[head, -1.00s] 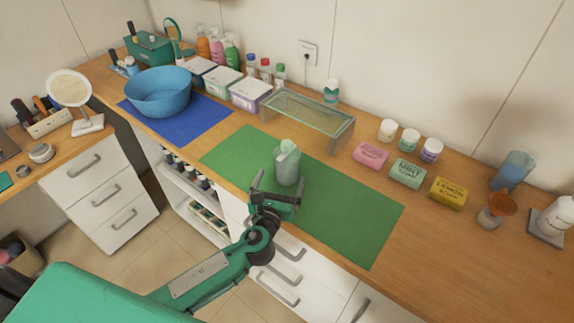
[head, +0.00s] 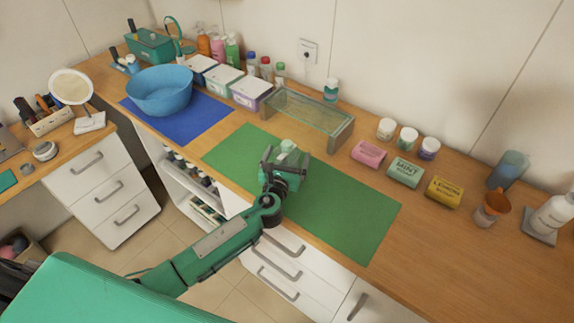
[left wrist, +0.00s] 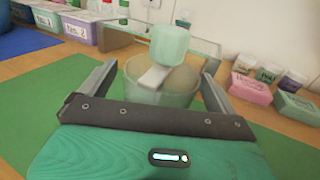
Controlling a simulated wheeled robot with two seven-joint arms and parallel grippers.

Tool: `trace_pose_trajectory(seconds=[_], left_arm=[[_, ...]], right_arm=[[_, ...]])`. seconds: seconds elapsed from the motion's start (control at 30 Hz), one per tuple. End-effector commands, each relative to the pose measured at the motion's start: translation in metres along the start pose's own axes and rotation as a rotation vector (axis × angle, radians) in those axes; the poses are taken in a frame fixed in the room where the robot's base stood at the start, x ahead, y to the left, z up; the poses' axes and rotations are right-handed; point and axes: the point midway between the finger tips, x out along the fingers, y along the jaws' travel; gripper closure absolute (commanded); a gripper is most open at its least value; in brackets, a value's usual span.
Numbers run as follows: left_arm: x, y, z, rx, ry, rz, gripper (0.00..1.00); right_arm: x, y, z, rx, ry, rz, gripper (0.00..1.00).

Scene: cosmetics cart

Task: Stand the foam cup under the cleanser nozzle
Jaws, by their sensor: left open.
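A translucent pale green cup (left wrist: 160,98) stands on the green mat (head: 340,217), with a light green block on a white handle (left wrist: 169,46) and a beige rounded thing in it. My left gripper (head: 285,158) is open at the cup, with one finger on each side of it in the left wrist view; I cannot tell whether they touch it. In the head view the gripper hides most of the cup. A white pump bottle (head: 553,215), perhaps the cleanser, stands on a grey base (head: 539,237) at the far right; its nozzle is hard to make out. My right gripper is not in view.
A glass shelf (head: 305,108) stands behind the mat. Pink, mint and yellow soaps (head: 405,172) lie to its right. A blue translucent cup (head: 508,170) and an orange funnel (head: 497,203) stand near the bottle. The counter's right front is clear.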

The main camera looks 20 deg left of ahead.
Motion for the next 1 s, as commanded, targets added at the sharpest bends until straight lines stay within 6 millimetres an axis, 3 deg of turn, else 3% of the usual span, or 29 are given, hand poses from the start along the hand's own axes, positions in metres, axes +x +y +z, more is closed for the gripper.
trace_pose_trajectory(seconds=[0.07, 0.3, 0.37, 0.73, 1.0], left_arm=[[0.000, 0.000, 0.000, 0.000, 0.000, 0.000, 0.10], [0.000, 0.000, 0.000, 0.000, 0.000, 0.001, 0.57], [0.000, 0.000, 0.001, 0.000, -0.001, 0.001, 0.66], [0.000, 0.000, 0.003, 0.001, -0.002, 0.001, 0.66], [0.000, 0.000, 0.019, 0.000, -0.003, 0.001, 0.66]], right_arm=[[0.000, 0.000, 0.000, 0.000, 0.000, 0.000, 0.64], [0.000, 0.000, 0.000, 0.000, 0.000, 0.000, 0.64], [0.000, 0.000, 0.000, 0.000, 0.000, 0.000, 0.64], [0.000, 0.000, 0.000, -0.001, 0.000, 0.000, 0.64], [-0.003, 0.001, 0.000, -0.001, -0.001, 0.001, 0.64]])
